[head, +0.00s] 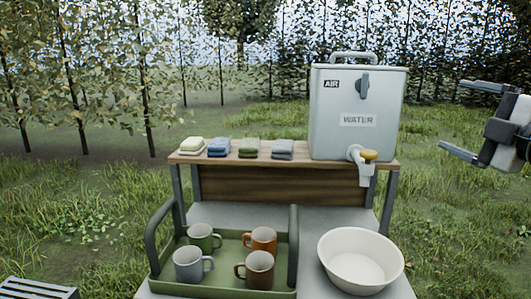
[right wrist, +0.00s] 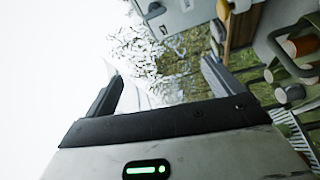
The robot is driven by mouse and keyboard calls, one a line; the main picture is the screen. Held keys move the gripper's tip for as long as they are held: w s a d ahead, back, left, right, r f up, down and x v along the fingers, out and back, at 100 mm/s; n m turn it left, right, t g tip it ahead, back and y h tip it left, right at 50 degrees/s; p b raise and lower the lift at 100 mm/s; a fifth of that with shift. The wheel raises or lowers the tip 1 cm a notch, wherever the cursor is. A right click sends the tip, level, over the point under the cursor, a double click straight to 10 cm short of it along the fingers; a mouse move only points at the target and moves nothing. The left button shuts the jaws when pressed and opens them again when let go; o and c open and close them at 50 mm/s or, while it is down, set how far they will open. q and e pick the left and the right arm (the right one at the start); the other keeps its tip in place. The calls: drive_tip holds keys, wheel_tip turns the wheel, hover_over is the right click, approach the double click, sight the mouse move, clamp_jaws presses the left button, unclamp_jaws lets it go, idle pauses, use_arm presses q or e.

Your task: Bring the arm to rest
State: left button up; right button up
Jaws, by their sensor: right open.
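My right gripper (head: 466,120) is at the right edge of the head view, up in the air to the right of the water container. Its two fingers are spread wide with nothing between them. The right wrist view also shows the open, empty fingers (right wrist: 162,88). My left gripper is in neither view.
A white water container (head: 335,120) with a tap stands on a wooden shelf (head: 280,180) beside folded cloths (head: 248,148). Below are a green tray (head: 228,290) holding several mugs (head: 262,240) and a white basin (head: 360,260). A slatted grey object (head: 38,289) is at bottom left. Grass surrounds the stand.

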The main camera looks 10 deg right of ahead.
drive_tip(key=w+a+f+g+y, duration=0.1)
drive_tip(key=w+a+f+y, duration=0.1)
drive_tip(key=w+a+f, duration=0.35)
drive_tip(key=s+a+f+m+g+y, duration=0.2)
drive_tip(key=a+f+g+y, duration=0.25)
drive_tip(key=a+f, duration=1.7)
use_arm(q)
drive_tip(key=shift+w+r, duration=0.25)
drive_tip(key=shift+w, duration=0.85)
use_arm(e)
drive_tip(key=s+f+m+g+h, duration=0.1)
drive_tip(key=s+f+m+h, duration=0.2)
drive_tip(key=s+f+m, duration=0.3)
drive_tip(key=s+d+f+m+g+h, duration=0.1)
drive_tip(key=s+f+m+h, duration=0.3)
drive_tip(key=s+f, duration=1.1)
wheel_tip(320, 180, down, 5)
drive_tip(key=m+g, duration=0.1)
drive_tip(key=m, duration=0.2)
drive_tip(key=shift+f+m, duration=0.15)
drive_tip(key=shift+m, duration=0.15)
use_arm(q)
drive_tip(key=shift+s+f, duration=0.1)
